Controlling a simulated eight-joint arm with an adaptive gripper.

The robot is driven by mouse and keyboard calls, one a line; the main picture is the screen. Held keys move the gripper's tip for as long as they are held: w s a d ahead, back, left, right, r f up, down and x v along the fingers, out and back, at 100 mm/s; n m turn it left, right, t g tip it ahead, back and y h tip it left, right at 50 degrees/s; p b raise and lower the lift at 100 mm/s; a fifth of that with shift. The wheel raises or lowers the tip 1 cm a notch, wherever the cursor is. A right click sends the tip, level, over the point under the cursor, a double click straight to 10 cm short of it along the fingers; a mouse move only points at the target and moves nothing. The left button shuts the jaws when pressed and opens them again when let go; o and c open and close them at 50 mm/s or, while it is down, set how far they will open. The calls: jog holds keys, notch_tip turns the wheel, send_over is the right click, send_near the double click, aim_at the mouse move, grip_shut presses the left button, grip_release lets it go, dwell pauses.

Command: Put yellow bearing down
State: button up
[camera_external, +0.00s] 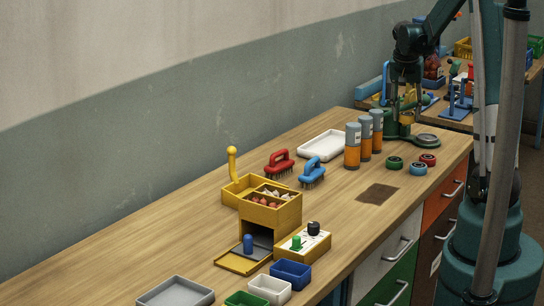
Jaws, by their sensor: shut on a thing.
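My gripper (406,106) points down at the far right end of the workbench, over a green stand (398,131). It is shut on a small yellow piece, which looks like the yellow bearing (407,117). The piece is small and partly covered by the fingers, so I cannot tell whether it touches the stand. A green bearing (395,163), a blue bearing (418,169) and a red bearing (428,160) lie together on the bench in front of the stand.
Orange-and-grey canisters (353,147) stand left of the stand, near a white tray (323,145). A dark square patch (378,194) lies on the bench in front. Red (280,164) and blue (312,172) brushes and a yellow box (270,215) are further left. Bare wood surrounds the dark patch.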

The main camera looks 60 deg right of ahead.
aim_at(404, 114)
jog(key=v, duration=0.2)
jog(key=d+v, duration=0.1)
jog(key=v, duration=0.2)
jog(key=w+v, duration=0.1)
jog(key=v, duration=0.1)
jog(key=shift+d+r, duration=0.1)
jog(key=shift+r, duration=0.5)
jog(key=w+a+n+t, duration=0.1)
jog(key=w+a+n, duration=0.2)
jog(key=w+a, duration=1.1)
jog(key=w+a+n+t, duration=0.1)
jog(key=w+a+n, duration=0.3)
jog(key=w+a, duration=0.9)
jog(key=w+a+n+y+p, duration=0.15)
jog(key=a+n, duration=0.25)
jog(key=a, duration=2.7)
jog(key=s+a+n+y, duration=0.1)
jog(key=s+a+n, duration=0.3)
jog(key=a, duration=1.5)
jog(key=s+a+n+y, duration=0.15)
jog(key=s+a, duration=0.35)
jog(key=a, duration=1.4)
jog(key=s+x, duration=0.2)
jog(key=x, duration=0.9)
jog(key=shift+s+d+f+t+p, duration=0.2)
jog(key=shift+s+f+t+p, duration=0.1)
jog(key=shift+s+p, duration=0.2)
jog(key=shift+n, duration=0.25)
